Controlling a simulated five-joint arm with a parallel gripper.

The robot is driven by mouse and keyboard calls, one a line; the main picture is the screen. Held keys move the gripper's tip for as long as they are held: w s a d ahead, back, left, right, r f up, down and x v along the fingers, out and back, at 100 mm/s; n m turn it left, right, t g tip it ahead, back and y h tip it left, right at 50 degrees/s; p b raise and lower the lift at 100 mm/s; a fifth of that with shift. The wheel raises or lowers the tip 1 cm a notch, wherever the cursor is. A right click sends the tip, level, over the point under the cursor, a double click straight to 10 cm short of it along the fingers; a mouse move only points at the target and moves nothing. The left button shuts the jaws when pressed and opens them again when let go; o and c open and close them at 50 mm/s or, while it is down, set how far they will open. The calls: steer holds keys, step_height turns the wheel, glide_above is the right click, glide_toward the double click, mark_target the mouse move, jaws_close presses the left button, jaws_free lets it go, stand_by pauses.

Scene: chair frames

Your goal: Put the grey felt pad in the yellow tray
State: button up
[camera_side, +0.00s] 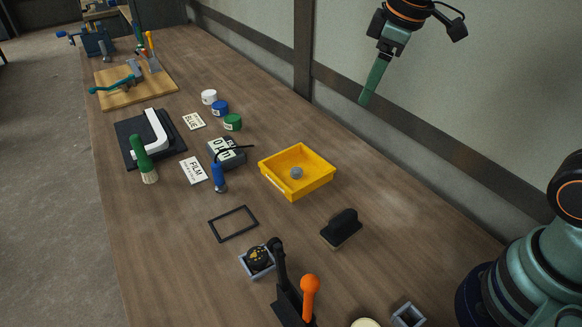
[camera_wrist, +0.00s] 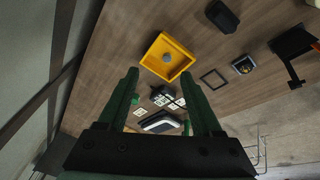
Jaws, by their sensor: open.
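The yellow tray (camera_side: 309,184) stands on the wooden bench, right of the middle in the side view. A small round grey felt pad (camera_side: 296,173) lies inside it, on the tray floor. In the wrist view the yellow tray (camera_wrist: 152,64) is above the middle, with the grey pad (camera_wrist: 167,57) in it. My gripper (camera_side: 366,98) is raised above the bench toward the wall, apart from the tray. In the wrist view my gripper (camera_wrist: 164,88) has its two green fingers wide apart with nothing between them.
A black block (camera_side: 341,228) stands right of the tray, and an empty black frame (camera_side: 233,223) lies to its front left. An orange-knobbed lever (camera_side: 310,285) stands at the front. The bench between tray and wall is clear.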

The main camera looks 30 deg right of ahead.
steer(key=s+d+f+m+t, duration=0.1)
steer(key=s+d+m+t, duration=0.1)
steer(key=s+m, duration=0.5)
steer(key=shift+s+d, duration=0.45)
steer(key=shift+s, duration=0.75)
